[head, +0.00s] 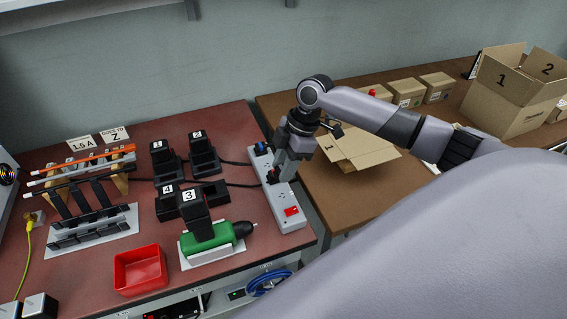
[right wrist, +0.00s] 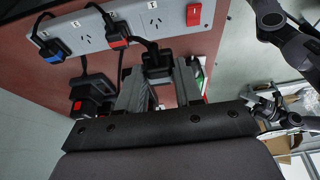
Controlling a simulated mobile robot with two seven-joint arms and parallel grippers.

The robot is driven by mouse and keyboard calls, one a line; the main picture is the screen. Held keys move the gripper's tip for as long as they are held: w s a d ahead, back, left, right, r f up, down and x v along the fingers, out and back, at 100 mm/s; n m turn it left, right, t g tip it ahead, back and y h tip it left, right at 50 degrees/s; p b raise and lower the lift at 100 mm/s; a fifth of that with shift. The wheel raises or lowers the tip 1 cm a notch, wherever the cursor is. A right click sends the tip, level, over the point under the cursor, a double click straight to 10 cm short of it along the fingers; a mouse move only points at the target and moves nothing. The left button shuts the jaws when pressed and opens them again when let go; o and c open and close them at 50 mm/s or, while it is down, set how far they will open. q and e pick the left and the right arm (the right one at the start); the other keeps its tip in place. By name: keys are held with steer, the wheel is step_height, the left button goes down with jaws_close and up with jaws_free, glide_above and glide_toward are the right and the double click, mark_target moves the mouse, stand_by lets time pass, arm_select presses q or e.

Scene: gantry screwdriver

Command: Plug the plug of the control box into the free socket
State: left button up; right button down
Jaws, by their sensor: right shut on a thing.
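A white power strip (head: 287,205) lies along the right edge of the red bench; it also shows in the right wrist view (right wrist: 172,18). A blue-marked plug (right wrist: 55,48) and a red-marked plug (right wrist: 118,38) sit in it. Bare socket faces (right wrist: 153,20) show between the red-marked plug and the red switch, and between the two plugs. My right gripper (head: 277,172) is low at the strip; in its wrist view (right wrist: 160,85) it is shut on a black plug (right wrist: 158,62) beside the strip's edge. Whether that plug touches the strip is unclear. I cannot pick out the control box. My left gripper is not in view.
Black chargers (head: 203,160) with numbered batteries stand left of the strip. A green tool (head: 208,244) lies in front of them, near a red bin (head: 140,269). An open carton (head: 360,150) is on the brown table behind my right arm. Black cables run to the strip.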

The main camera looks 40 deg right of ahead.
steer(key=shift+f, duration=0.6)
step_height(320, 180, down, 2)
steer(key=b, duration=0.3)
steer(key=shift+f, duration=0.2)
steer(key=shift+f+b, duration=0.35)
steer(key=shift+f, duration=0.6)
steer(key=shift+p, duration=0.8)
steer(key=shift+f+b, duration=0.6)
steer(key=shift+f, duration=0.45)
stand_by(0.8)
steer(key=c, duration=0.7)
jaws_free()
steer(key=shift+o, duration=0.2)
